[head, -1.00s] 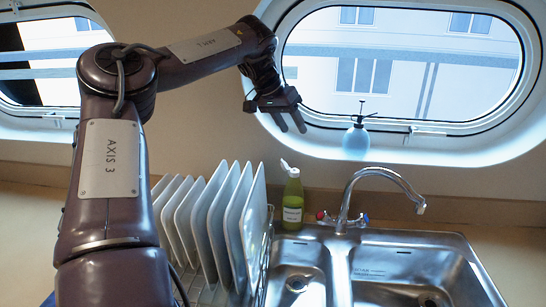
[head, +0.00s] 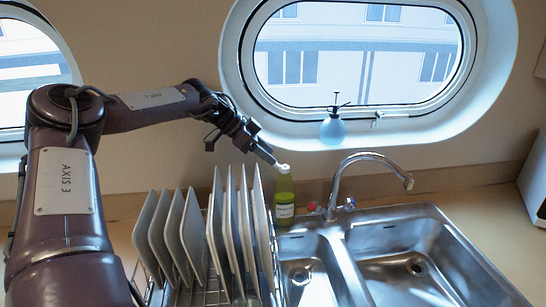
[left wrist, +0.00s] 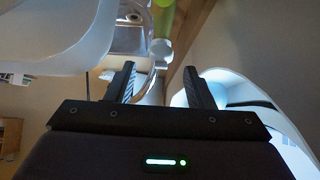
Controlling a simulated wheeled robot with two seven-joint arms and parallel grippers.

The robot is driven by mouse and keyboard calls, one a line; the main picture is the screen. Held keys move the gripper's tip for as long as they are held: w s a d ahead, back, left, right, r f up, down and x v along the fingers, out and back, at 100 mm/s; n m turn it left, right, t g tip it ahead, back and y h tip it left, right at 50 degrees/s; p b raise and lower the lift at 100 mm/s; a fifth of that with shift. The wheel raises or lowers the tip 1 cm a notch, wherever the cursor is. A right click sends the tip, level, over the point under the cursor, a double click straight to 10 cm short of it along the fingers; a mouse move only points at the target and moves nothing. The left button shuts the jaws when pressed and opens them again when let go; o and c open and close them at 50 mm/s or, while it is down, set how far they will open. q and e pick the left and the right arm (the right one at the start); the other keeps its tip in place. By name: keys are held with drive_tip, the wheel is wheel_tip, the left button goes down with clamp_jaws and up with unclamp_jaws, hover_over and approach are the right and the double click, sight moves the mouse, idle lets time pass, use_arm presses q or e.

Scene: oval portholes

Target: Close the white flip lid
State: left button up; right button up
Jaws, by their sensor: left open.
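A green bottle (head: 285,198) with a white flip lid (head: 282,168) on top stands upright behind the sink's left rim, right of the dish rack. In the head view my left gripper (head: 266,152) points down and right, its fingertips just above and left of the lid; I cannot tell whether they touch it. In the left wrist view the open fingers (left wrist: 160,70) are apart with nothing between them, and a pale round lid (left wrist: 162,48) shows past them near the green bottle (left wrist: 164,17). The lid's exact angle is unclear. My right gripper is not in view.
A rack of white plates (head: 222,235) stands close below my left arm. The steel sink (head: 400,235) with a curved faucet (head: 372,157) lies to the right. A blue spray bottle (head: 332,127) stands by the porthole (head: 365,60).

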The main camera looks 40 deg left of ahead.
use_arm(q)
drive_tip(key=x, duration=0.2)
drive_tip(key=shift+w+f, duration=0.1)
drive_tip(key=shift+f, duration=0.35)
drive_tip(key=shift+w+d, duration=0.1)
drive_tip(key=shift+d, duration=0.05)
drive_tip(key=c, duration=0.8)
drive_tip(key=shift+c, duration=1.2)
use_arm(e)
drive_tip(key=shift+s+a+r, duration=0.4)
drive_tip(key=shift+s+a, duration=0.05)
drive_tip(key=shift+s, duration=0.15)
use_arm(q)
clamp_jaws()
